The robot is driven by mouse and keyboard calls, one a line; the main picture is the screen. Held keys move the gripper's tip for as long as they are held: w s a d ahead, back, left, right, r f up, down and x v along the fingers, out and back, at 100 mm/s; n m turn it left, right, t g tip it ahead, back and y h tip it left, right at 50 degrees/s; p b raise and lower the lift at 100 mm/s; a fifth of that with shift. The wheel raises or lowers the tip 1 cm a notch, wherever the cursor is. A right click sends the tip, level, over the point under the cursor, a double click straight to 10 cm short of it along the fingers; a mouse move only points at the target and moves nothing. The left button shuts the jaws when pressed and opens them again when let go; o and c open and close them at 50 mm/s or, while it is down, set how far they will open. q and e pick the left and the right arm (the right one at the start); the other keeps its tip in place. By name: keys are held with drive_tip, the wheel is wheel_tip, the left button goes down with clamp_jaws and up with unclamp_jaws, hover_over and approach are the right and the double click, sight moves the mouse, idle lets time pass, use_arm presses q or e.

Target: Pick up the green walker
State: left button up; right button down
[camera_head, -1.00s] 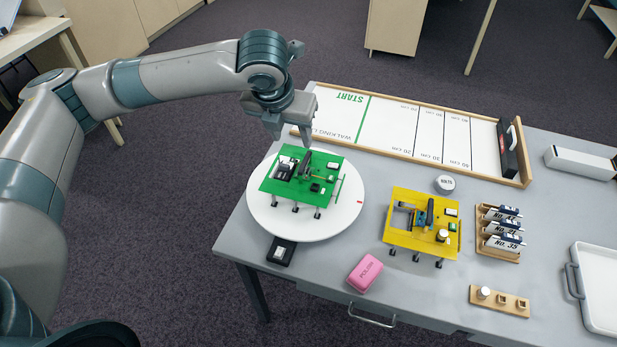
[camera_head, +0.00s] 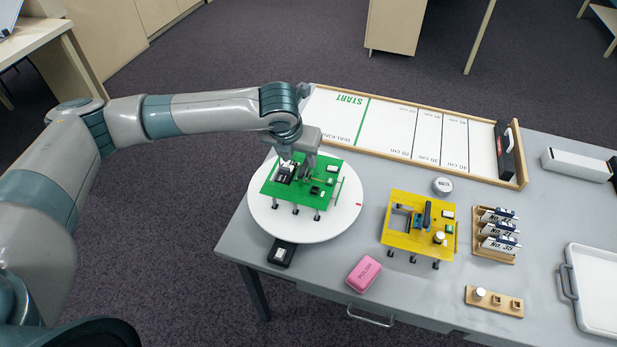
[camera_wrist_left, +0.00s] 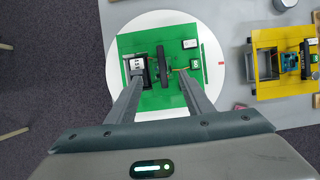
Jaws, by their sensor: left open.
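The green walker (camera_head: 326,191), a flat green board on short legs with small parts on top, stands on the white round turntable (camera_head: 335,229). In the left wrist view the green walker (camera_wrist_left: 186,99) lies ahead of the fingers, with a dark upright part near its middle. My left gripper (camera_head: 297,162) is over the walker's far left part, pointing down. In the left wrist view my left gripper (camera_wrist_left: 160,82) is open, its fingers on either side of the dark upright part. I cannot tell whether they touch it. My right gripper is not in view.
A yellow walker (camera_head: 402,240) stands to the right on the grey table (camera_head: 330,265). A pink box (camera_head: 364,274) and a small black device (camera_head: 282,252) lie near the front edge. The walking track (camera_head: 388,130) lies behind. A rack of numbered tags (camera_head: 496,236) stands farther right.

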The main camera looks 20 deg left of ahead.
sight(304, 165)
use_arm(q)
drive_tip(key=shift+x, duration=1.2)
drive_tip(key=shift+w+f+p, duration=0.1)
drive_tip(key=shift+p, duration=0.2)
drive_tip(key=shift+w+d+f, duration=0.1)
drive_tip(key=shift+f, duration=0.1)
drive_tip(key=p+x, duration=0.2)
drive_tip(key=x, duration=0.1)
drive_tip(key=shift+w+d+f, duration=0.1)
drive_tip(key=shift+w+f, duration=0.3)
drive_tip(key=shift+f, duration=0.25)
drive_tip(key=shift+c, duration=0.4)
drive_tip(key=c, duration=0.9)
drive_tip(key=shift+o, duration=0.2)
drive_tip(key=shift+r, duration=0.1)
